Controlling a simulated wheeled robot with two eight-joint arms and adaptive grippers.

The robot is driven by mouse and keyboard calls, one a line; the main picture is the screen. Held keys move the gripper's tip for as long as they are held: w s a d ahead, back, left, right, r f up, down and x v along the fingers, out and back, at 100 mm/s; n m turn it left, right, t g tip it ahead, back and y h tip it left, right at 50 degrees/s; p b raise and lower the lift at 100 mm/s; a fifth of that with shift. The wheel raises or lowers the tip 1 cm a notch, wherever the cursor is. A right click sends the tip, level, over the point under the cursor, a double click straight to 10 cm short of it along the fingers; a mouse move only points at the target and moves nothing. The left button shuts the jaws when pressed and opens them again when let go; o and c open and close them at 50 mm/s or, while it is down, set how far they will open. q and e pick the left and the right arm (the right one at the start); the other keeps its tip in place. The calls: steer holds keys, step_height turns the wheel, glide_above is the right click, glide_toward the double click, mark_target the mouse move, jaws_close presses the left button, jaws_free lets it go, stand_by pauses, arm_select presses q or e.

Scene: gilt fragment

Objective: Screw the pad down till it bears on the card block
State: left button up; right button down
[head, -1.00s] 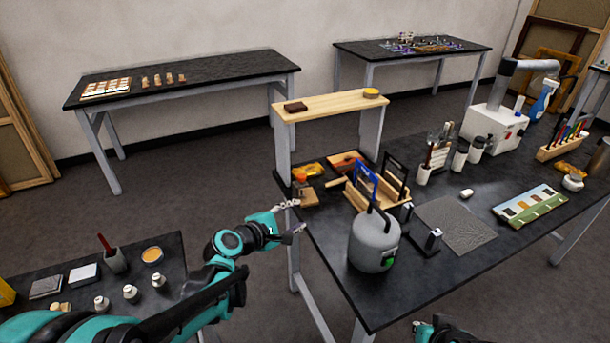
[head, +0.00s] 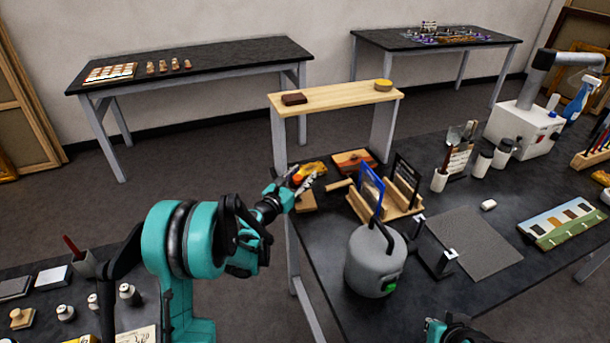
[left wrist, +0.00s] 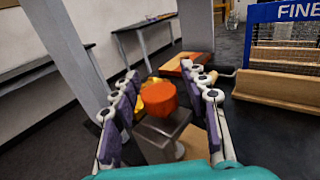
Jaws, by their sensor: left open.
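The knob sits above a grey metal body (left wrist: 160,128). A tan block (left wrist: 196,143), perhaps the card block, lies beside and below it; the tan block also shows in the head view (head: 305,203). The pad's underside and any gap to the block are hidden. My right gripper's fingers do not show.
A wooden rack (head: 392,203) with a blue-framed panel (head: 370,190) stands right of the gripper. A grey canister (head: 374,265) stands nearer. A raised wooden shelf (head: 335,97) is behind. A yellow item (head: 312,168) and a brown-orange box (head: 354,162) lie close by.

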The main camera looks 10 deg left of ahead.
arm_select(q)
steer(key=shift+w+d, duration=0.25)
steer(key=shift+w, duration=0.4)
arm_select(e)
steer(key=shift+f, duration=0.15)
arm_select(q)
steer(key=shift+r, duration=0.1)
jaws_close()
steer(key=shift+m+h, duration=0.3)
steer(key=shift+h, duration=0.1)
